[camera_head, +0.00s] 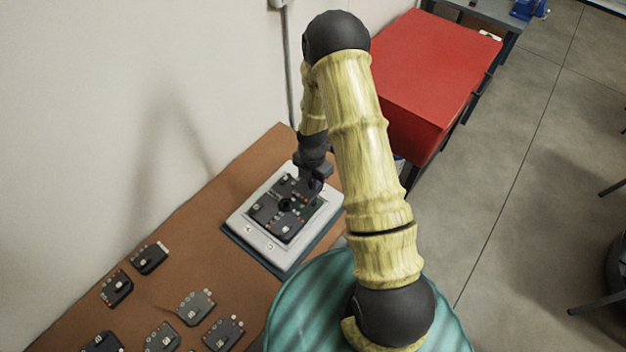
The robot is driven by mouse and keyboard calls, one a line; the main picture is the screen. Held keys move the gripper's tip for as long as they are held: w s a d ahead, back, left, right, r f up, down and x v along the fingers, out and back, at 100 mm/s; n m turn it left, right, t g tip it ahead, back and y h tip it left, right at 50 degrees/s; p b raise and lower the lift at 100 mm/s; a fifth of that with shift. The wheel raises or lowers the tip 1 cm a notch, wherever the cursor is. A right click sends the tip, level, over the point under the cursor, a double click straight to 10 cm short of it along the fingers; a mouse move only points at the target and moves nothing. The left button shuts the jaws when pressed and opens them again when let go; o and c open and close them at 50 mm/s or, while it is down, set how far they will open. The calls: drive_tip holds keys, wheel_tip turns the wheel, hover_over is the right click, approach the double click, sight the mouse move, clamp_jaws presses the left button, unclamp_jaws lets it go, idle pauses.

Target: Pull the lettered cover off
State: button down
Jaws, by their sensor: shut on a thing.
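A pale, framed unit (252,236) lies flat on the brown table, on a dark base. Small marks show on its front rim, too small to read. Dark modules with knobs and small coloured dots (283,212) fill its middle. My gripper (318,181) reaches down at the unit's far right part. It is shut on a dark piece there, which I take to be the lettered cover. The fingers and wrist hide most of that piece, and its letters cannot be read. I cannot tell whether it is seated or lifted.
Several loose dark modules (196,307) lie on the brown table (170,240) at the front left. A white wall (110,100) runs along the table's left side. A red cabinet (430,70) stands behind my arm. The grey floor at right is mostly clear.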

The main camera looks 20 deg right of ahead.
drive_tip(key=shift+r+p, duration=2.05)
drive_tip(key=shift+r, duration=1.15)
